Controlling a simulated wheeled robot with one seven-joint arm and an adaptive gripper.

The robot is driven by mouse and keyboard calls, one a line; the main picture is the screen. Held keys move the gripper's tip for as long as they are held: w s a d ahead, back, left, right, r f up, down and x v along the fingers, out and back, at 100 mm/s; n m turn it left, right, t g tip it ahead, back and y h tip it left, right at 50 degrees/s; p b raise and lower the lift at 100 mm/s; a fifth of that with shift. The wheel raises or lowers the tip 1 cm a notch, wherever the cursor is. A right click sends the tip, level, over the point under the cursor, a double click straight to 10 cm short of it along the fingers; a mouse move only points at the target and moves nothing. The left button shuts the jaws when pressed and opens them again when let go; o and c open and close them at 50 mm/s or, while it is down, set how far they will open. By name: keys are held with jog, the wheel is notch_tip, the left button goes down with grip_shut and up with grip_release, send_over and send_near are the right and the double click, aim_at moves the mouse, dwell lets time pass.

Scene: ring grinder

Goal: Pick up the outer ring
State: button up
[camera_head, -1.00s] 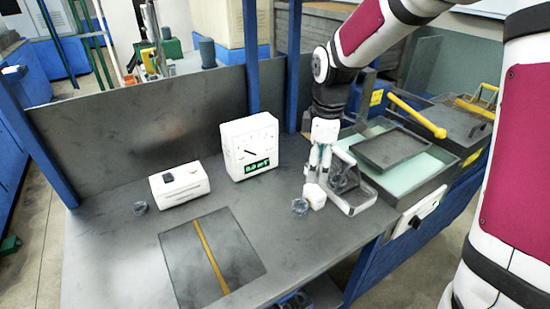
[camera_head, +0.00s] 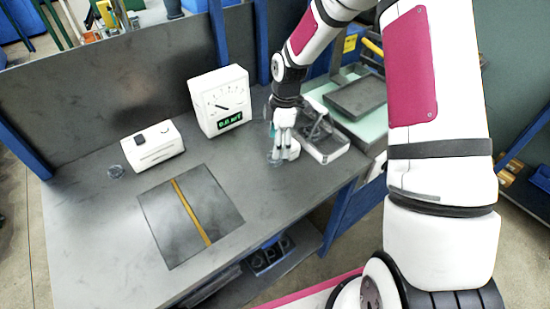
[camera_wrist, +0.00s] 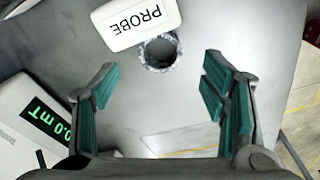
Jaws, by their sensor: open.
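A grey, rough-rimmed ring (camera_head: 274,160) lies on the bench below my gripper (camera_head: 281,150). In the wrist view the ring (camera_wrist: 160,69) shows its open centre, ahead of the fingertips and roughly midway between them. My gripper (camera_wrist: 160,88) is open, its green-padded fingers wide apart with nothing between them. The fingers partly hide the ring in the head view. A second small ring (camera_head: 116,172) lies at the left of the bench. The pictures do not label either one as the outer ring.
A white PROBE block (camera_wrist: 140,20) is right against the ring's edge. A white meter (camera_head: 222,102) reading 0.0 mT and a white box (camera_head: 153,146) stand at the back. A grey open tray (camera_head: 328,148) is close to my gripper's right. A dark mat (camera_head: 165,222) lies front left.

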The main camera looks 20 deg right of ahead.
jog(key=shift+a+f+p, duration=0.15)
jog(key=shift+f+p, duration=0.15)
jog(key=shift+f, duration=1.1)
jog(key=shift+a+f+p, duration=0.15)
jog(key=shift+f+p, duration=0.1)
jog(key=shift+f, duration=1.1)
jog(key=c, duration=1.5)
jog(key=shift+o, duration=0.2)
jog(key=shift+r, duration=0.15)
